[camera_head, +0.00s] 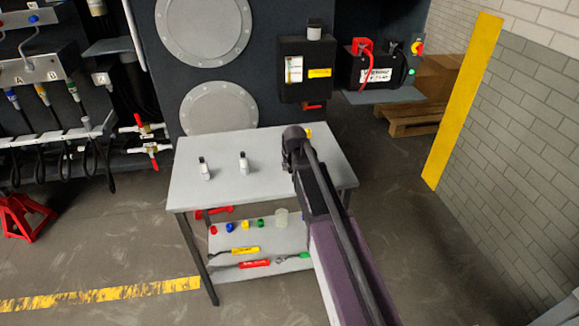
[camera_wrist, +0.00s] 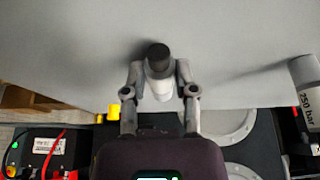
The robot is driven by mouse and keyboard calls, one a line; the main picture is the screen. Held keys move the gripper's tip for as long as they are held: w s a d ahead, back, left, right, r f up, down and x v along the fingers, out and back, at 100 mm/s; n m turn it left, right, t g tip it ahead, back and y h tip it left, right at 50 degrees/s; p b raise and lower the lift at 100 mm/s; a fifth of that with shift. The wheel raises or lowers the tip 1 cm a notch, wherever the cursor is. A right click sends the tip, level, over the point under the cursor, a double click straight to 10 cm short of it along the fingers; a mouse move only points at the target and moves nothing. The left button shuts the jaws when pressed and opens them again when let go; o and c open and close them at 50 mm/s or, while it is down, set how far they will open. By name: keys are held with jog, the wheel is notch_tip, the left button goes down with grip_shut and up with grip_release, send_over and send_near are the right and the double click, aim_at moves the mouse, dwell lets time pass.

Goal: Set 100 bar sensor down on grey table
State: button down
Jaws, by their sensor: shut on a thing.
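My gripper (camera_wrist: 159,92) is shut on a small sensor (camera_wrist: 160,84) with a white body and black top, its fingers on either side. I take it for the 100 bar sensor, but no label on it is readable. The grey table (camera_head: 262,182) stands in the middle of the head view, and its top (camera_wrist: 70,45) fills the upper wrist view. The sensor is over the table's right part; I cannot tell whether it touches the top. In the head view my arm hides the sensor and fingers.
Two similar white sensors (camera_head: 204,169) (camera_head: 244,163) stand on the table's left half. A yellow cap (camera_head: 308,132) is at the back edge. The lower shelf (camera_head: 285,240) holds caps and tools.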

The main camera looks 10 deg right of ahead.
jog(key=shift+f, duration=0.1)
jog(key=shift+c, duration=1.6)
grip_release()
